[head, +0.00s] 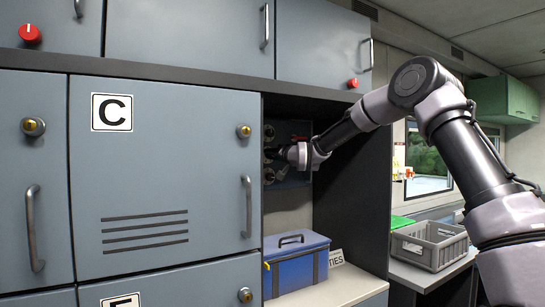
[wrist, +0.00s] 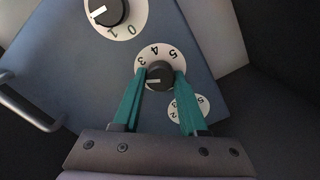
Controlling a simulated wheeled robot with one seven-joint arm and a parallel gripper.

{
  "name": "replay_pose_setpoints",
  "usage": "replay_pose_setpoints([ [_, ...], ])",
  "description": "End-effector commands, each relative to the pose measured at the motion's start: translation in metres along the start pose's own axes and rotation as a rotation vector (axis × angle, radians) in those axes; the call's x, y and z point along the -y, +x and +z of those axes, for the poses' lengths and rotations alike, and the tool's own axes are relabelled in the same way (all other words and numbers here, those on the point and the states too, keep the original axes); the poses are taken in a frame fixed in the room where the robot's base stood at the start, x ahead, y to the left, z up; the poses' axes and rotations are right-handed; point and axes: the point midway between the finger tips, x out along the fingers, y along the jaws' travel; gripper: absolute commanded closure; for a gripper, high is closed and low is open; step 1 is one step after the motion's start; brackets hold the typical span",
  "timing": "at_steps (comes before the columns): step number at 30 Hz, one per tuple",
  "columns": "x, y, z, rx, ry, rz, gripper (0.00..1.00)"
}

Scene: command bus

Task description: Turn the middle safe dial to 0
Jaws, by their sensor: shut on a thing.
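The safe (head: 298,130) is in the dark recess right of door C, mostly behind my arm. In the wrist view its blue-grey face (wrist: 75,70) carries three round dials with white number plates. The middle dial (wrist: 160,76) has a black knob with a white mark toward its left side; 3, 4 and 5 show on its plate. My gripper (wrist: 160,73) has its teal fingers on both sides of this knob, shut on it. Another dial (wrist: 107,12) is at the upper left, and a third dial (wrist: 187,107) is partly hidden by the right finger.
A bar handle (wrist: 30,108) is left of the dials. Below the safe, a blue toolbox (head: 296,268) stands on the shelf beside a small sign (head: 336,258). The cabinet door C (head: 160,180) is close on the left. A grey crate (head: 430,242) stands on the right.

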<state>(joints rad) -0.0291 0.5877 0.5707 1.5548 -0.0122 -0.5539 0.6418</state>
Motion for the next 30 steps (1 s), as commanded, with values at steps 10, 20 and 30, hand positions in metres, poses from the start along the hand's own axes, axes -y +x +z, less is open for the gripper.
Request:
replay_pose_setpoints([
  [10,0.0005,0.0000,0.0023,0.003,-0.328,0.000,1.00],
  [20,0.0015,0.0000,0.0027,0.004,-0.642,-0.001,1.00],
  [30,0.0010,0.0000,0.0036,0.005,-0.963,0.000,1.00],
])
